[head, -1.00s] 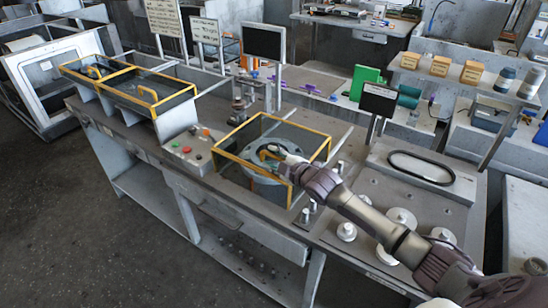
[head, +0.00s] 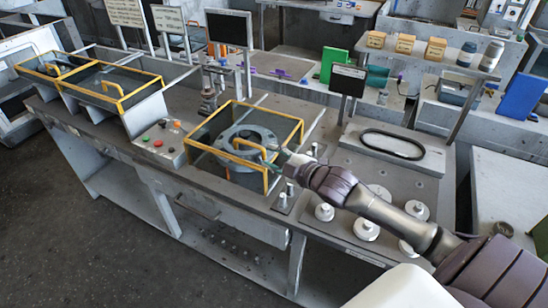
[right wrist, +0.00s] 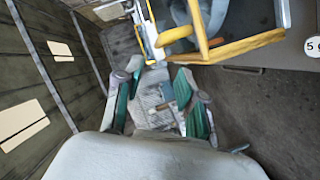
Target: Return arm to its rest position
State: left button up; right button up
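My right arm comes in from the lower right of the head view. Its gripper (head: 288,163) is just right of the yellow-framed fixture (head: 265,184), at its near right corner. In the right wrist view the gripper (right wrist: 160,98) has its two green-padded fingers apart with nothing held between them. The round grey housing (head: 262,134) sits inside the fixture, with a yellow handle in front of it. In the right wrist view the yellow frame (right wrist: 240,48) is above and beyond the fingers. My left gripper is in neither view.
Pegs (head: 283,197) and round white-grey parts (head: 366,229) stand on the bench below my right arm. A black oval ring (head: 392,144) lies on a tray behind it. A small black sign (head: 347,80) stands near. A button panel (head: 158,143) is to the left.

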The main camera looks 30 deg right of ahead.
jog(key=shift+s, duration=0.15)
dwell(0.4)
jog(key=s+a+f+m+g+h, duration=0.2)
jog(key=s+a+f+m+g, duration=0.5)
jog(key=s+f, duration=0.5)
jog(key=s+a+f+m+g+h, duration=0.1)
jog(key=s+a+m+g, duration=0.15)
jog(key=s, duration=0.65)
jog(key=s+a+f+m+g, duration=0.1)
jog(key=s+a+m+g, duration=0.15)
jog(key=s, duration=0.65)
notch_tip(320, 180, down, 28)
jog(key=s+g+b, duration=0.1)
jog(key=b, duration=0.1)
jog(key=s+d+f+g+b, duration=0.1)
jog(key=s+d+f+b, duration=0.1)
jog(key=s+f, duration=1.4)
jog(key=shift+s+d+f, duration=0.4)
jog(key=shift+d+f, duration=0.1)
jog(key=shift+f, duration=0.35)
